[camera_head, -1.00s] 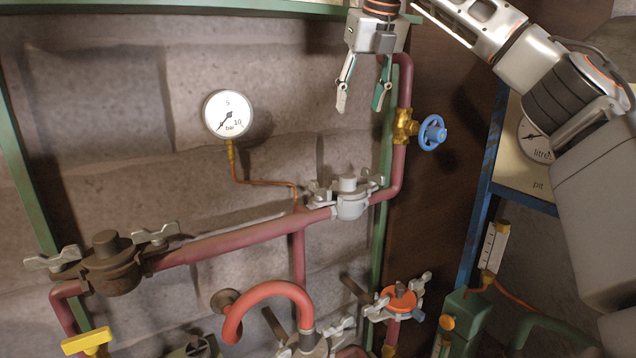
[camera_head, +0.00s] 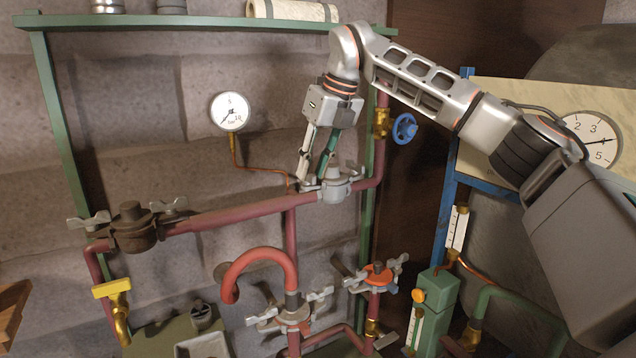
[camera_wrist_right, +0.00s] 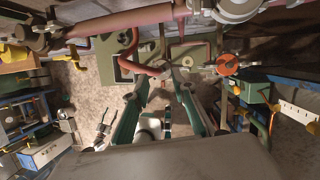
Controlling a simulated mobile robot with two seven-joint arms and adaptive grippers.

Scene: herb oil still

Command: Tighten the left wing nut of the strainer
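Several clamped pipe fittings carry pairs of wing nuts; which is the strainer is not marked. The grey fitting (camera_head: 335,188) sits on the red pipe right of centre, its left wing nut (camera_head: 305,186) partly hidden by my right gripper (camera_head: 312,176). That gripper points down from above, fingers apart, tips close to this wing nut; contact cannot be told. The right wrist view shows both fingers (camera_wrist_right: 160,84) spread with nothing held between them. A rusty brown fitting (camera_head: 132,232) with two wing nuts is at the left. My left gripper does not clearly show.
A pressure gauge (camera_head: 230,111) hangs on the wall left of my right gripper. A blue handwheel valve (camera_head: 404,128) is to the right. Below are a red curved pipe (camera_head: 262,254) and an orange-topped fitting (camera_head: 378,274). A green shelf (camera_head: 200,22) runs above.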

